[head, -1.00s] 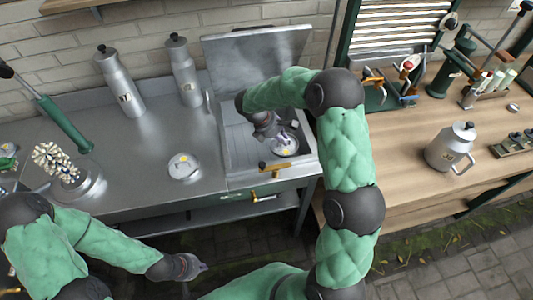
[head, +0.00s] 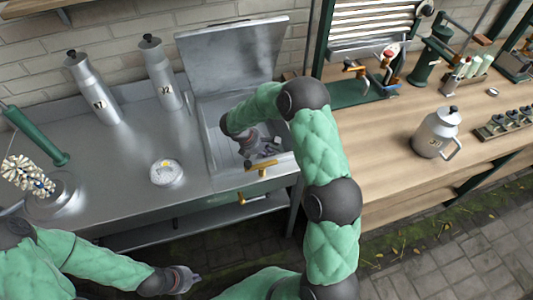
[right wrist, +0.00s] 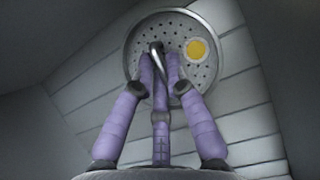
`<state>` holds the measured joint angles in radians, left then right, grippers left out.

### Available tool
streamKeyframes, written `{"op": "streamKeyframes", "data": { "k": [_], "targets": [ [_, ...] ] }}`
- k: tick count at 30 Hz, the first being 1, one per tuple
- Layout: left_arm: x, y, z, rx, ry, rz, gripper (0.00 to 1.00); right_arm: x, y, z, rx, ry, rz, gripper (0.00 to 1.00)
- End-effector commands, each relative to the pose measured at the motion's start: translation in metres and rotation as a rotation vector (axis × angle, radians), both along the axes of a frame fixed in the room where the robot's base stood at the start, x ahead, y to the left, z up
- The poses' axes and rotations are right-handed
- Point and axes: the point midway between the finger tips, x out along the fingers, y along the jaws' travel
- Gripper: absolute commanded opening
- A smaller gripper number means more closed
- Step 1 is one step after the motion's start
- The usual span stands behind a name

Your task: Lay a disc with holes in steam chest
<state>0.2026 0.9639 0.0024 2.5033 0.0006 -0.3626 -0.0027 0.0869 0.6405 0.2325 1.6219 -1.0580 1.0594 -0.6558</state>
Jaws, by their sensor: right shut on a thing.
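The steam chest (head: 226,181) is the open metal box in the counter, with its lid (head: 235,58) standing up behind. My right gripper (right wrist: 159,70) is shut on the thin metal handle of a round grey disc with holes (right wrist: 205,68), which bears a yellow spot. It is down inside the chest in the head view (head: 250,160), where the disc is mostly hidden. The wrist view shows the disc over a pale slatted floor; I cannot tell whether it touches. My left gripper (head: 188,279) is low in front of the counter, empty; its fingers are too small to judge.
A metal jug (head: 436,133) stands on the wooden bench.

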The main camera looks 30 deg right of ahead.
Motion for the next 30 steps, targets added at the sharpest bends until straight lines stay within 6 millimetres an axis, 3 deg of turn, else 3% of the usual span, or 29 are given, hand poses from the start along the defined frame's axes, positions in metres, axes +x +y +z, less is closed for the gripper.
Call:
{"op": "streamKeyframes", "data": {
  "k": [5,6,8,20,25,30],
  "targets": [
    [0.0,0.0,-0.001,0.0,0.0,0.0,0.0,0.0,0.0,-0.003,0.0,0.0,0.001,0.0],
    [0.0,0.0,-0.001,0.0,0.0,0.0,0.0,0.0,0.0,-0.003,0.0,0.001,0.0,0.2],
    [0.0,0.0,-0.001,0.0,0.0,0.0,0.0,0.0,0.0,-0.003,0.0,0.001,0.0,0.37],
    [0.0,0.0,0.001,0.0,0.0,0.0,0.0,0.0,0.0,0.001,0.0,0.0,0.001,0.38],
    [0.0,0.0,0.01,0.0,0.0,0.0,0.0,0.003,0.01,0.02,-0.001,0.0,0.002,0.38],
    [0.0,0.0,0.024,0.0,0.0,0.0,0.0,0.007,0.026,0.051,0.0,-0.002,0.003,0.38]
  ]
}}
